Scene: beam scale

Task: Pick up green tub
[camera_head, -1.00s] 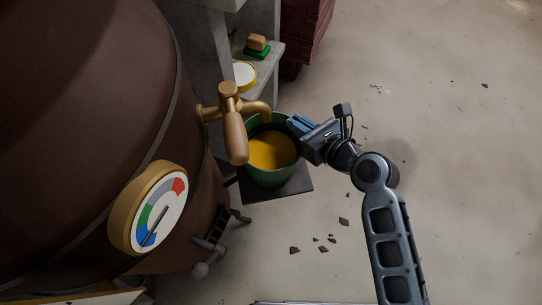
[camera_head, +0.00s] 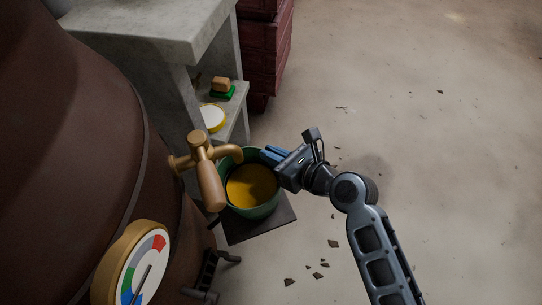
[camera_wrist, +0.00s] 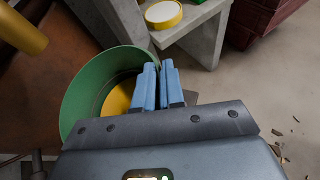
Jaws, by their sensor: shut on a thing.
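The green tub (camera_head: 263,211) stands on a dark square plate beneath a brass tap and holds a yellow-orange liquid. My gripper (camera_head: 272,154) is at the tub's right rim, with its blue fingers over the edge. In the wrist view the tub (camera_wrist: 82,88) is at the left, and my gripper (camera_wrist: 158,80) has its two blue fingers close together on the tub's near right rim. The gripper is shut on the tub wall. The fingertips partly hide the rim. The tub looks upright; I cannot tell whether it touches the plate.
The brass tap (camera_head: 207,180) reaches over the tub from a large brown vat (camera_head: 75,130) with a dial gauge (camera_head: 138,272). The dark plate (camera_head: 272,226) lies under the tub. A stone shelf (camera_head: 237,108) and red crates (camera_head: 268,45) stand behind. The floor at right is open, with scattered shards.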

